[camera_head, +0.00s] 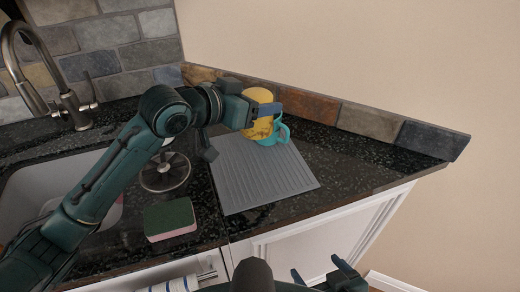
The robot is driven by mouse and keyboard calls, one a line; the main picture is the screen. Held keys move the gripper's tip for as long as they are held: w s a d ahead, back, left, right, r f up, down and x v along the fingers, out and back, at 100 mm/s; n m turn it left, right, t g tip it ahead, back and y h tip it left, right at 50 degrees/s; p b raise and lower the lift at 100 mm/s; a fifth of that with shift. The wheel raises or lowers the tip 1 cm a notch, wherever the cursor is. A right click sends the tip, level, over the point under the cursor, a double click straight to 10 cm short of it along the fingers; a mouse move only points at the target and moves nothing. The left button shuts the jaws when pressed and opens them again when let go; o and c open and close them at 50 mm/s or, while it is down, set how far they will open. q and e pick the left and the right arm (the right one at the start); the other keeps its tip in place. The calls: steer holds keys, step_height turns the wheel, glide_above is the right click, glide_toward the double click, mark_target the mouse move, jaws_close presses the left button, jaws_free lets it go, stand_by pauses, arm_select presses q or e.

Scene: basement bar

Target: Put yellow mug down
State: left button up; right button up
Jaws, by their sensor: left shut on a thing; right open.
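The yellow mug (257,95) is held by my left gripper (262,110), which is shut on it. Part of the mug is hidden behind the gripper fingers. It is over the far end of the grey ribbed drying mat (265,185) on the dark counter. A teal mug (282,134) with its handle to the right is right by the yellow mug, partly hidden by it. I cannot tell whether the two mugs touch, or whether the yellow mug touches the mat. My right gripper (328,274) is open and empty at the bottom edge, in front of the cabinet.
A green and pink sponge (170,219) lies left of the mat. A round dark metal object (165,174) stands by the sink (40,180). A faucet (70,105) rises at the left. The front of the mat and the counter right of it are clear.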

arm_select(q)
steer(key=shift+s+f, duration=0.1)
steer(key=shift+f, duration=4.7)
steer(key=shift+f, duration=0.2)
steer(key=o, duration=1.1)
steer(key=shift+o, duration=0.2)
